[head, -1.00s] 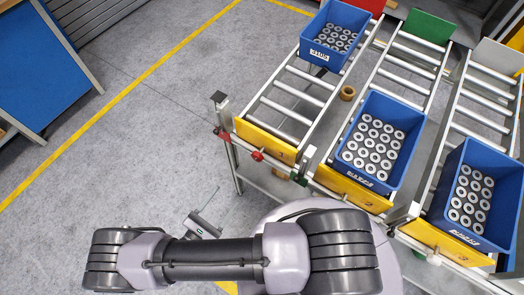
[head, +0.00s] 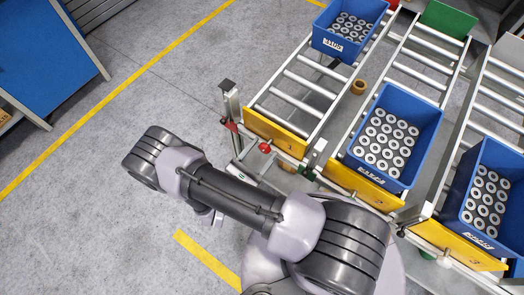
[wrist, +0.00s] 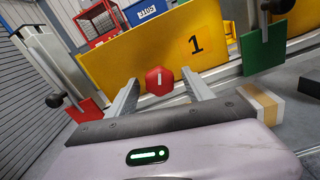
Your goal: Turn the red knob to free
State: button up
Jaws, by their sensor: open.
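The red knob (head: 265,148) sits on the front rail of the left roller lane, below its yellow end plate (head: 275,127). In the wrist view the knob (wrist: 159,79) is a red faceted disc with a white bar mark standing nearly upright, slightly tilted. My gripper (wrist: 162,90) is open, with one finger on each side of the knob in the picture. The knob appears beyond the fingers; I see no contact and cannot tell the exact gap. The yellow plate (wrist: 150,52) carries a black "1".
Red (wrist: 86,110) and green (wrist: 264,48) plates flank the knob on the rail. A banded block (wrist: 265,103) lies at right. Blue crates of ring parts stand on the left (head: 318,43), middle (head: 390,180) and right (head: 470,235) lanes. Floor at left is clear.

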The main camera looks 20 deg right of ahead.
grip_shut()
